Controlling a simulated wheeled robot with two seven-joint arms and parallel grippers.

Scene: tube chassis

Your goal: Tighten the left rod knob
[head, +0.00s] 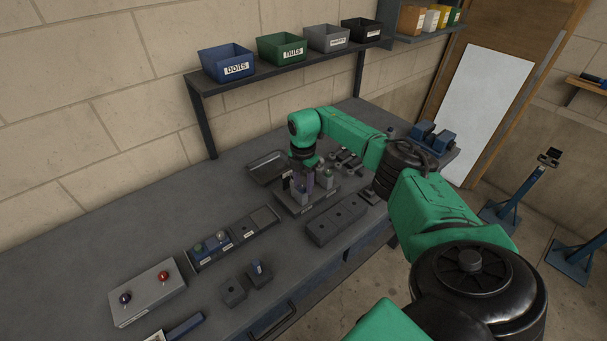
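My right arm comes in from the right. Its gripper (303,181) points down over a small fixture (292,207) on the bench, among short upright parts. The view is too small to tell whether its fingers are open or shut, or touching anything. One upright part with a greenish top (328,178) stands just right of the gripper. I cannot make out the left rod knob for certain; it may be hidden by the gripper. My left gripper is not in view.
A grey box (147,292) with a dark blue and a red ball-topped piece stands front left. A labelled parts tray (235,239), a dark block (336,220) and an empty tray (268,168) lie nearby. Bins (227,62) sit on the shelf above.

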